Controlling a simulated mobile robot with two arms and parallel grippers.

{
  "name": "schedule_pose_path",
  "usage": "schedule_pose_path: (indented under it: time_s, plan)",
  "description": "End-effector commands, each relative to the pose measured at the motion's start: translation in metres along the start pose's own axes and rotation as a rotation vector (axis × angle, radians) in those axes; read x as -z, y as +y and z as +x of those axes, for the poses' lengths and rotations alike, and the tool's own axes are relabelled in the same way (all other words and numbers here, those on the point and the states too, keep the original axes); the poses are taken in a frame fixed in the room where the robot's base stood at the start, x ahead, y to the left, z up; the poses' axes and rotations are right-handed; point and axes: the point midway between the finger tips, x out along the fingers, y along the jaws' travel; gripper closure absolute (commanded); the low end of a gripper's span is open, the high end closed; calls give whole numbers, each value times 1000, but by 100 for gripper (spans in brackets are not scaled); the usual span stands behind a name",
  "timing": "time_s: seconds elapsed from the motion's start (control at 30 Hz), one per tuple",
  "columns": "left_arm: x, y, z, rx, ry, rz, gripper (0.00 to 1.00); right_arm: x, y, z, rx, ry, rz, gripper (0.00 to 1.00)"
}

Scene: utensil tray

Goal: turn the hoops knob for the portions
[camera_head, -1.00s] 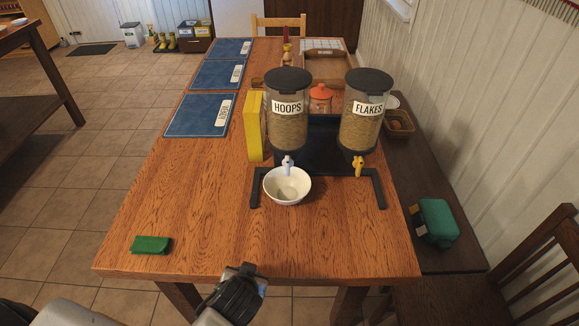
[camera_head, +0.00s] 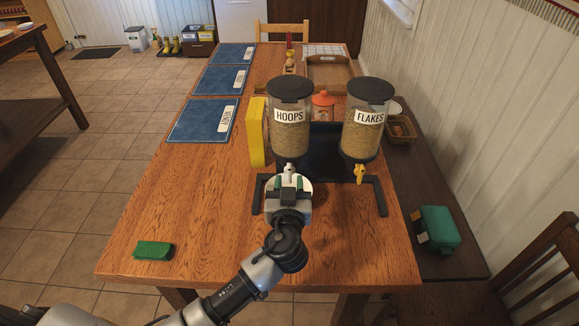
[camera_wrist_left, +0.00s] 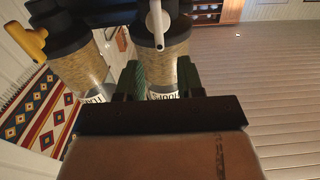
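The HOOPS dispenser (camera_head: 290,116) stands on the table with its small white knob (camera_head: 289,168) at the bottom front. The knob also shows in the left wrist view (camera_wrist_left: 157,28), sticking out toward the gap between the fingers. My left gripper (camera_head: 290,183) is open and empty, just in front of the knob. In the left wrist view its two green fingers (camera_wrist_left: 159,77) are apart, with no visible contact on the knob. The white bowl (camera_head: 309,185) under the spout is mostly hidden by the gripper. My right gripper is not in view.
The FLAKES dispenser (camera_head: 367,120) with a yellow knob (camera_head: 360,173) stands close on the right. A yellow box (camera_head: 257,132) is at the left of HOOPS. A green folded cloth (camera_head: 153,250) lies at the front left.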

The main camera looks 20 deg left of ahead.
Motion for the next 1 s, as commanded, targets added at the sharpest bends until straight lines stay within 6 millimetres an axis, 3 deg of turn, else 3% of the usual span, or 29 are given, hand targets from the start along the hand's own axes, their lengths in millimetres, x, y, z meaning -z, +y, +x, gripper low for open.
schedule_pose_path:
  time_s: [0.1, 0.3, 0.63, 0.67, 0.9, 1.0]
  plan:
    - [3, 0, 22, 1, 2, 3, 63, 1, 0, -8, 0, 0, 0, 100]
    - [0, 0, 42, 0, -1, 2, 63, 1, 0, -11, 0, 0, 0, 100]
    - [-1, 0, 46, 0, -2, 0, 63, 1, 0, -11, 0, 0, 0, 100]
    - [-1, 0, 46, 0, -2, 0, 64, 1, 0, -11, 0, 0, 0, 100]
    - [-1, 0, 46, 0, -2, 1, 100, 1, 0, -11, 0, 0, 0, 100]
    - [-1, 0, 46, 0, -2, 1, 100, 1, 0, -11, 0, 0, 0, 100]
